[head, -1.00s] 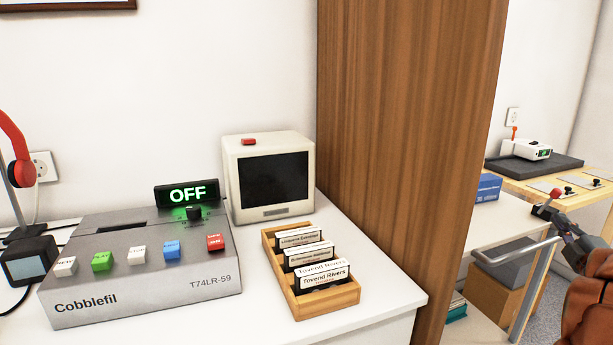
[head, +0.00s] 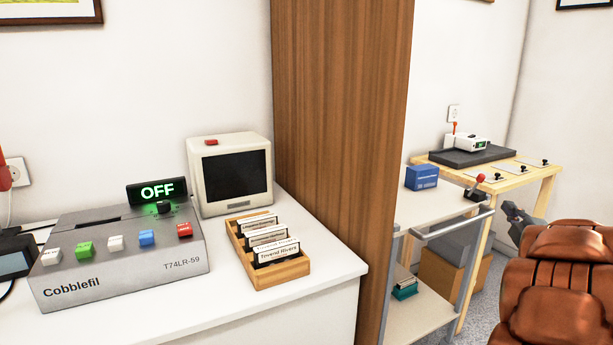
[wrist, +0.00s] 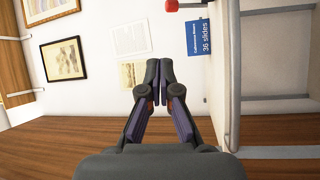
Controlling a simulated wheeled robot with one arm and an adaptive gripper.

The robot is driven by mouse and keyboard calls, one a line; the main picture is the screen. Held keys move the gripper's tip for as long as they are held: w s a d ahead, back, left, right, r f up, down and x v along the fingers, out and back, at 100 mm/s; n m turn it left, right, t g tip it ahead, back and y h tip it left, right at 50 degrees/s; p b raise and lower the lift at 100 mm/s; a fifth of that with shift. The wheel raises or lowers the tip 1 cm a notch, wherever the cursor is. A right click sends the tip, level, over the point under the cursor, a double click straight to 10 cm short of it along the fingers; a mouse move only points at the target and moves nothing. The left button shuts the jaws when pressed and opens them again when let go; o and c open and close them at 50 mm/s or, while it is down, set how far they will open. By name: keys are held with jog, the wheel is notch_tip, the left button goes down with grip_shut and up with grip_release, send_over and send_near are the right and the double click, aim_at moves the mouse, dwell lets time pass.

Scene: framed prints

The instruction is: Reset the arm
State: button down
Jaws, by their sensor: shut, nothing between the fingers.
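My gripper (wrist: 160,68) is shut and empty in the wrist view, its two dark fingers close together.
The desk (head: 320,268) holds a grey Cobblefil machine (head: 125,270) reading OFF, a small monitor (head: 232,211) and a wooden card tray (head: 285,272). A wooden panel (head: 340,130) separates it from the cart, which bears a blue box (head: 422,177) and a red-knobbed lever (head: 480,178).

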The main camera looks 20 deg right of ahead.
jog(key=w+a+r+m+g+h+p, duration=0.2)
jog(key=a+r+m+g+p, duration=0.4)
jog(key=r+p, duration=0.25)
jog(key=s+a+r+m+g+y+p, duration=0.1)
jog(key=s+a+m+g+p, duration=0.2)
jog(key=a, duration=0.4)
jog(key=s+a+m+g+y+p, duration=0.1)
jog(key=s+a+m+p, duration=0.1)
jog(key=a+p, duration=0.45)
jog(key=s+a+r+g+y+p, duration=0.1)
jog(key=s+a+g+y+p, duration=0.1)
jog(key=s+a, duration=0.7)
jog(key=s+a+r+g+y+p, duration=0.2)
jog(key=s+a+g+p, duration=0.2)
jog(key=s+a, duration=0.6)
jog(key=s+a+r+m+g+y+p, duration=0.1)
jog(key=s+a+r+g+y+p, duration=0.1)
jog(key=s+a+p, duration=0.4)
jog(key=s+a+g+y, duration=0.1)
jog(key=s+a+g, duration=0.1)
jog(key=a, duration=0.4)
jog(key=shift+s+p, duration=0.4)
jog(key=shift+s, duration=0.3)
jog(key=shift+a, duration=0.1)
